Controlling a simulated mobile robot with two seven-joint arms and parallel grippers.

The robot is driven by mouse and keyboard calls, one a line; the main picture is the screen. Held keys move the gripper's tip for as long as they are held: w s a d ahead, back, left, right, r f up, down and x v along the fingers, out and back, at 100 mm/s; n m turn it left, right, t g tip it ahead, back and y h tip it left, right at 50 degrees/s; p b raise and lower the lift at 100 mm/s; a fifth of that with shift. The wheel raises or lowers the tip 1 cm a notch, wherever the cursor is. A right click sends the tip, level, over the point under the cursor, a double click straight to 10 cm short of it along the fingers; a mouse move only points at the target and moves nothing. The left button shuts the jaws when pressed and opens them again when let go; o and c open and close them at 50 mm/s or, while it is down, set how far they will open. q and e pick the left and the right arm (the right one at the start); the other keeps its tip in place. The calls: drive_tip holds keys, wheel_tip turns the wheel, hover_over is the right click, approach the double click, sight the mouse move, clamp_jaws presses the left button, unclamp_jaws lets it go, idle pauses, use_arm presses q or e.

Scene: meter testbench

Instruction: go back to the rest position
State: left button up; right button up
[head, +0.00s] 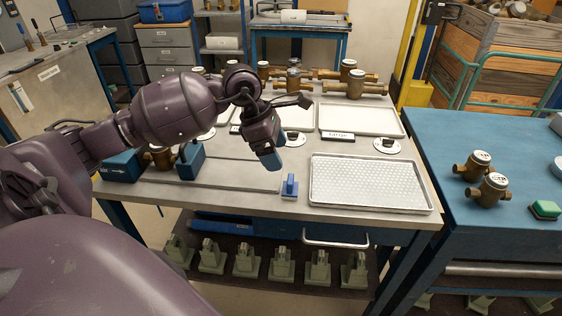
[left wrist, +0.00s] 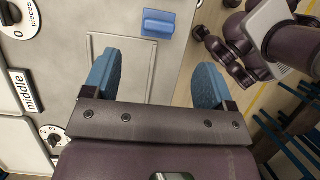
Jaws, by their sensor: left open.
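My left arm reaches in from the left in the head view. My left gripper (head: 268,158) hangs above the front middle of the grey bench (head: 235,202). In the left wrist view, the two blue fingers of the gripper (left wrist: 157,82) are spread wide with nothing between them. A small blue block with an upright handle (head: 289,187) stands on the bench just below and right of the gripper. It also shows in the left wrist view (left wrist: 158,24), beyond the fingers and apart from them. My right gripper is not clearly visible.
A metal tray with a white lining (head: 370,183) lies at the bench's front right. A white tray (head: 360,119) and brass meters (head: 355,88) are behind. A blue test fixture (head: 190,160) stands left. A blue table with brass meters (head: 487,188) is at right.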

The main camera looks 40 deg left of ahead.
use_arm(q)
drive_tip(key=shift+a+r, duration=0.1)
drive_tip(key=shift+r, duration=0.15)
idle(0.4)
